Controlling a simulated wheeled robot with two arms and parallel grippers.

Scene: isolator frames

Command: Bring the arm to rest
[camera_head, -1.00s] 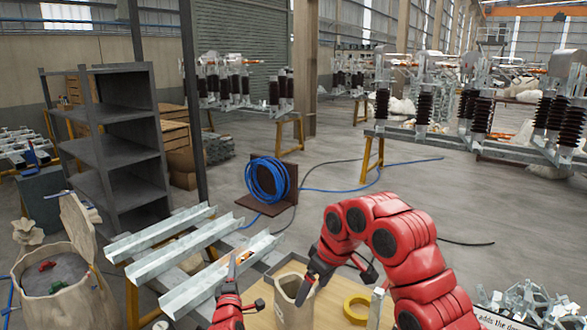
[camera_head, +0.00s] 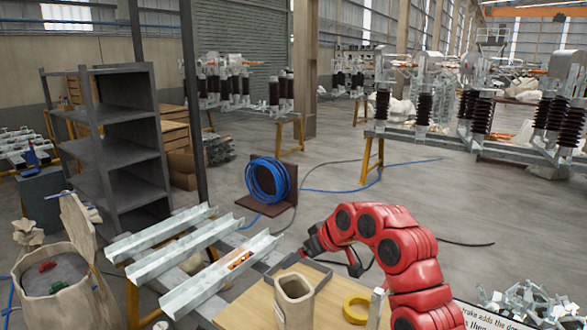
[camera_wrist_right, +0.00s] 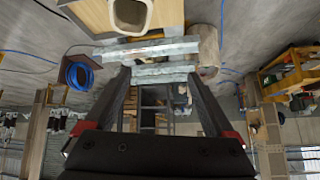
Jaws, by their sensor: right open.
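My right arm, red with black joints, comes in from the lower right of the head view and bends over to the left. Its gripper (camera_head: 303,252) is small and partly hidden there, beyond the beige open-topped container (camera_head: 294,300). In the right wrist view the two dark fingers of this gripper (camera_wrist_right: 160,76) stand wide apart with nothing held between them. The container shows at the top of that view (camera_wrist_right: 131,18), apart from the fingers. My left gripper is in neither current view.
Steel channels (camera_head: 185,245) lie left of the wooden tabletop (camera_head: 250,308); an orange item (camera_head: 240,260) sits in the nearest one. A yellow ring (camera_head: 357,309) lies right of the container. A blue coil (camera_head: 266,180) on its stand and open floor lie beyond.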

